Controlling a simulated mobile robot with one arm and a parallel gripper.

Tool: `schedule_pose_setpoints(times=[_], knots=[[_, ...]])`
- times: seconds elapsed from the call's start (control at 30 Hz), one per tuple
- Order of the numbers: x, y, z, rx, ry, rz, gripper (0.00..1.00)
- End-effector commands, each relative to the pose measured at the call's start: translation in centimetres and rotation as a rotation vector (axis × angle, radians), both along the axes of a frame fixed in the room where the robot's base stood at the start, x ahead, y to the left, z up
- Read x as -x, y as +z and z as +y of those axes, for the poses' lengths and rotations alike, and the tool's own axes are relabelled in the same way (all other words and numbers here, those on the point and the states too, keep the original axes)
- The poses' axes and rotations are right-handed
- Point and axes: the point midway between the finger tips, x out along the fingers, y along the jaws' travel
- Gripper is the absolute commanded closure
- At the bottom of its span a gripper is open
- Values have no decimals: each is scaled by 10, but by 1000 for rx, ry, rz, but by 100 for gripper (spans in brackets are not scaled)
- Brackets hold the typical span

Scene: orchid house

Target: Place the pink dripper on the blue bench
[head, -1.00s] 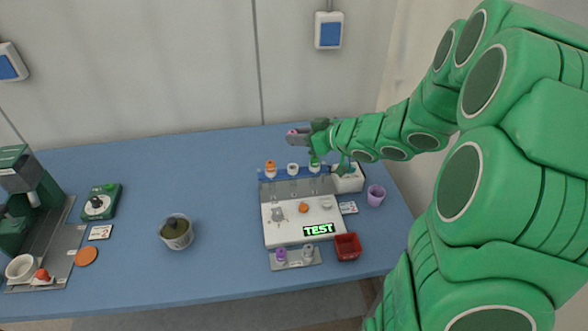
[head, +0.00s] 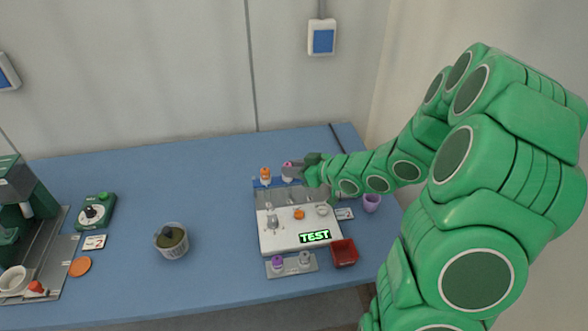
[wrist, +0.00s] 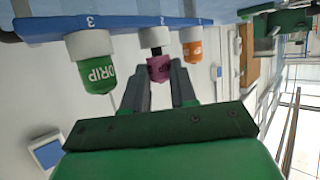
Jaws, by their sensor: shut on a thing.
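The pink dripper (wrist: 159,69) is between the fingers of my gripper (wrist: 160,86), which is shut on it. In the wrist view, which looks upside down, it is in line with the white collar of slot 2 on a blue rail (wrist: 140,22). A dark piece shows between dripper and collar; I cannot tell whether they touch. In the head view my gripper (head: 287,172) is at the back rail of the white station, with the dripper (head: 288,166) small and partly hidden. The blue bench (head: 130,190) spreads under everything.
A green dripper (wrist: 92,72) and an orange dripper (wrist: 193,48) flank it on the rail. The white station (head: 275,240), a red tray (head: 344,252) and a pink cup (head: 371,203) are nearby. A pot (head: 171,240) stands further left. The bench is clear between pot and station.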

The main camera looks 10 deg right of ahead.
Motion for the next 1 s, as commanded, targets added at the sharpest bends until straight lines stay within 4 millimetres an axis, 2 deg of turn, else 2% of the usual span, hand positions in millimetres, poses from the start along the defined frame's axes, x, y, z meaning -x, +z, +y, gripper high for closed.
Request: schedule_pose_setpoints(times=[0.57,0.6,0.73,0.77,1.0], knots=[[0,-10,0,2,0,-1,100],[0,-10,0,2,0,-1,70],[0,-9,0,2,0,-2,50],[0,-9,0,2,0,-2,48],[0,-9,0,1,-1,-1,48]])
